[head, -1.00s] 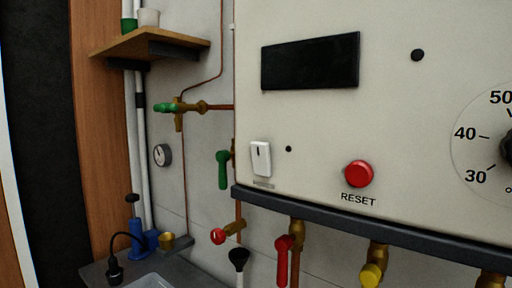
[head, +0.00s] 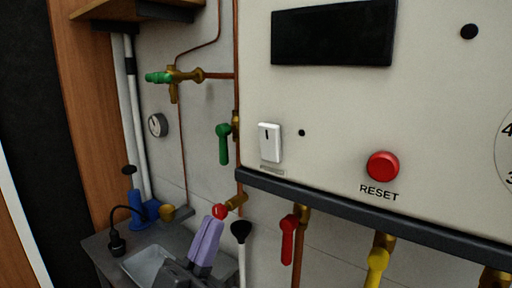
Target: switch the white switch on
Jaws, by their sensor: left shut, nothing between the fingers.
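The white switch (head: 270,143) is a small upright rocker on the lower left of the cream boiler panel (head: 330,110). A dark mark shows on its upper half, and a small dark dot (head: 302,132) sits to its right. My left gripper (head: 211,222) is at the bottom of the head view, below and left of the switch and apart from it. Its light purple fingers are together, pointing up, with nothing between them. The right gripper is not in view.
A red RESET button (head: 383,167) is right of the switch. A green lever (head: 224,145) hangs left of it. A dark rail (head: 340,210) runs under the panel, with red (head: 288,238) and yellow (head: 376,266) valve handles below.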

